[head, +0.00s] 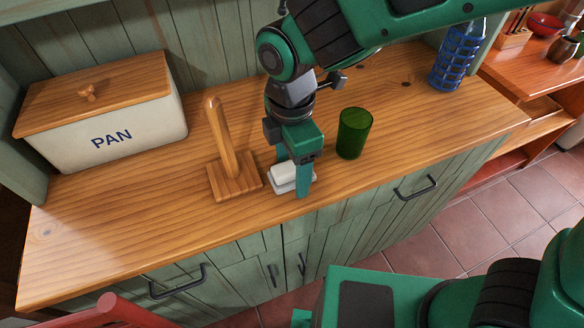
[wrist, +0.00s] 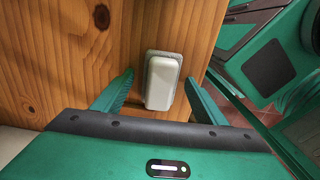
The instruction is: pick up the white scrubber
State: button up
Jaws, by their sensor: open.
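The white scrubber (head: 284,179) lies on the wooden counter near its front edge in the head view, partly hidden by my gripper. It is a small white block with rounded corners, and a grey layer shows along its edge in the wrist view (wrist: 162,83). My gripper (head: 292,186) points down over the scrubber, with its green fingers apart. In the wrist view my gripper (wrist: 158,88) has one finger on each side of the scrubber, with a gap on both sides.
A green glass (head: 353,134) stands to the right. A PAN bread box (head: 100,120) is at the back left and a blue bottle (head: 457,58) at the back right. The counter's front left is clear.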

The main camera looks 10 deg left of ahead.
aim_at(292, 165)
jog(key=c, duration=1.1)
jog(key=shift+c, duration=0.2)
jog(key=shift+r, duration=0.1)
notch_tip(292, 165, up, 10)
jog(key=shift+o, duration=1.3)
jog(key=shift+c, duration=0.8)
